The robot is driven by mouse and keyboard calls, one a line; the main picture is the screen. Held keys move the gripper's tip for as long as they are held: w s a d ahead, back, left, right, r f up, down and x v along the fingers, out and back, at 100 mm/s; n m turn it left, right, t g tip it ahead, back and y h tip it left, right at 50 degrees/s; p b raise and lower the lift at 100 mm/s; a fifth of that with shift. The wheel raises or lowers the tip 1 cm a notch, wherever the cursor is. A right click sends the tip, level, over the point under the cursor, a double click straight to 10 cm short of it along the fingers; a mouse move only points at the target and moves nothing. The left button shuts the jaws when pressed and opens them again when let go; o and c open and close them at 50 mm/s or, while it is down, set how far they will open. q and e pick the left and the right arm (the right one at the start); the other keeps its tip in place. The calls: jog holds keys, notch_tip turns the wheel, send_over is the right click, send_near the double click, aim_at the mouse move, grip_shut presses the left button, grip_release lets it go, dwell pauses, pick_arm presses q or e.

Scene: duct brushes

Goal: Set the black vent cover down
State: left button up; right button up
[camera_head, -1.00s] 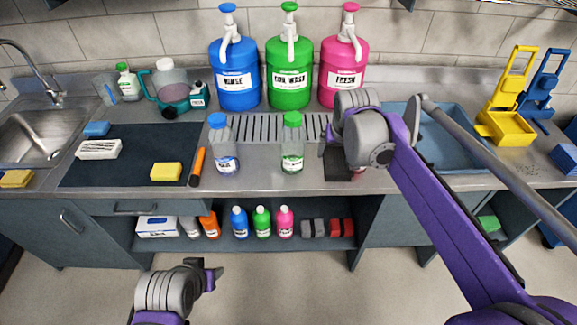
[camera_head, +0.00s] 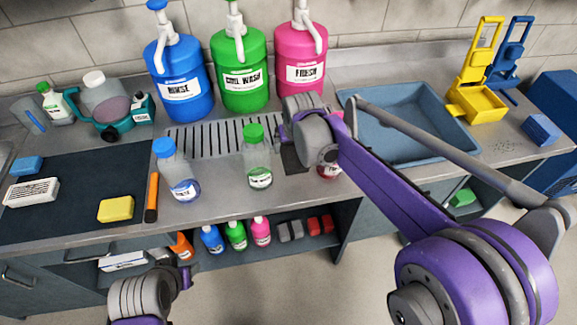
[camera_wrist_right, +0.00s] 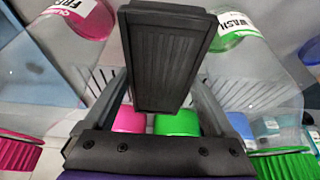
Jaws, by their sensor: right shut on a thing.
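The black vent cover is a dark slatted rectangular piece. It fills the middle of the right wrist view (camera_wrist_right: 163,62), held upright between the fingers of my right gripper (camera_wrist_right: 163,105). In the head view a dark part of the cover (camera_head: 292,158) shows below the right gripper (camera_head: 288,135), over the counter just right of the green-capped bottle; my wrist hides much of the rest. I cannot tell whether its lower edge touches the counter. My left gripper (camera_head: 187,278) is low in front of the counter, apart from everything; its jaw gap is not clear.
A metal drain grate (camera_head: 215,137) lies behind a blue-capped bottle (camera_head: 176,172) and a green-capped bottle (camera_head: 256,157). Large blue, green and pink jugs stand behind. A blue tray (camera_head: 410,135) is at right. A dark mat (camera_head: 70,200) with sponges and a brush is at left.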

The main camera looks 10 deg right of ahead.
jog(key=f, duration=0.4)
jog(key=shift+w+f, duration=0.25)
jog(key=shift+f, duration=2.25)
jog(key=shift+f+b, duration=0.2)
jog(key=shift+b, duration=0.15)
jog(key=o, duration=1.1)
jog(key=shift+s, duration=0.1)
jog(key=shift+r, duration=0.1)
